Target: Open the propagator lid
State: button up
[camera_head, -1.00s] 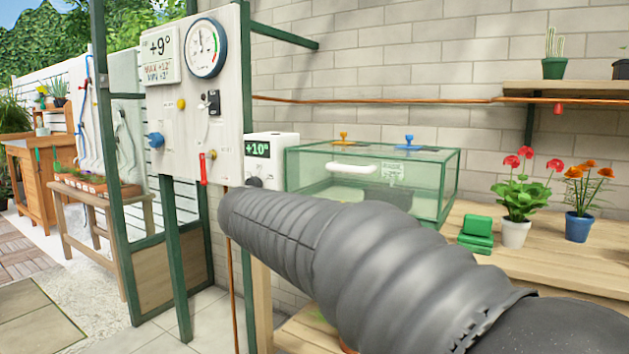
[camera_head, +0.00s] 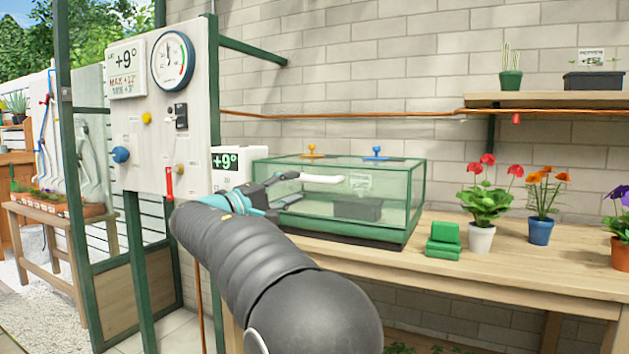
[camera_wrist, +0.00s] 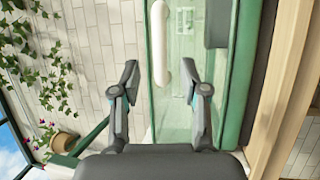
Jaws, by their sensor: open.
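The propagator (camera_head: 412,200) is a clear glass box with green edges and a dark base on the wooden bench. Its lid (camera_head: 395,164) is down. A white bar handle (camera_head: 325,179) sits on its front; it also shows in the wrist view (camera_wrist: 159,45). My gripper (camera_head: 290,187) is at the front left of the box, by the handle's left end. In the wrist view my gripper (camera_wrist: 162,78) is open, one finger on each side of the handle's lower end. I cannot tell whether the fingers touch it.
A white +9° display box (camera_head: 237,158) stands left of the propagator, behind my arm. A green block (camera_head: 443,241) and potted flowers (camera_head: 482,238) stand to its right. An instrument panel (camera_head: 140,150) is at left. A copper pipe (camera_head: 420,115) runs along the wall.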

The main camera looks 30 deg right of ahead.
aim_at(312, 181)
jog(key=x, duration=0.7)
jog(key=shift+d, duration=0.25)
grip_shut()
